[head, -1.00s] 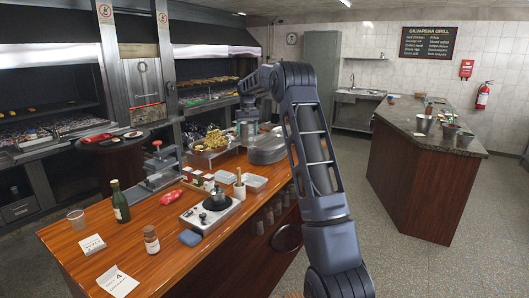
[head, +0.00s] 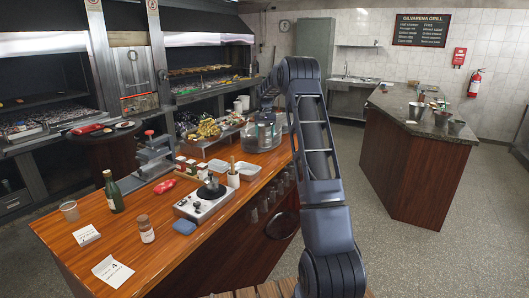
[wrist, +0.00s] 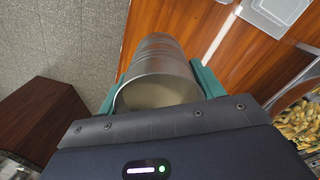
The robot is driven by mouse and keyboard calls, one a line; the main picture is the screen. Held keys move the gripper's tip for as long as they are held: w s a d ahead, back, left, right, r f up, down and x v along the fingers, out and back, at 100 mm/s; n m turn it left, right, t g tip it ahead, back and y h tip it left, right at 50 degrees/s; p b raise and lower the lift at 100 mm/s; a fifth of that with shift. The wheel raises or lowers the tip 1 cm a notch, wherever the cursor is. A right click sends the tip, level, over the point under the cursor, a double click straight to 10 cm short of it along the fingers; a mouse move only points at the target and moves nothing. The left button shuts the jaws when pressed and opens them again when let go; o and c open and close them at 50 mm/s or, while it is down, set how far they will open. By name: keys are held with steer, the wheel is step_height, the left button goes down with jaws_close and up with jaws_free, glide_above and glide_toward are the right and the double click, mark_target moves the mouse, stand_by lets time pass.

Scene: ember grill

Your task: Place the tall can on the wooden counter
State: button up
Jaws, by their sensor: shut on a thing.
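The tall can (wrist: 160,55) is a plain grey metal cylinder in the wrist view, with its round end towards the camera. My gripper (wrist: 158,84) has teal fingers on both sides of the can and is shut on it. In the head view my gripper (head: 265,117) is small, at the far right end of the wooden counter (head: 150,240), and partly behind my arm. The counter's orange-brown top also shows behind the can in the wrist view (wrist: 205,25). I cannot tell whether the can touches the counter.
A stone-topped counter (head: 400,100) stands right, across open floor.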

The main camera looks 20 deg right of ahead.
step_height(320, 180, down, 11)
steer(key=shift+r, duration=0.1)
stand_by(0.5)
steer(key=o, duration=1.3)
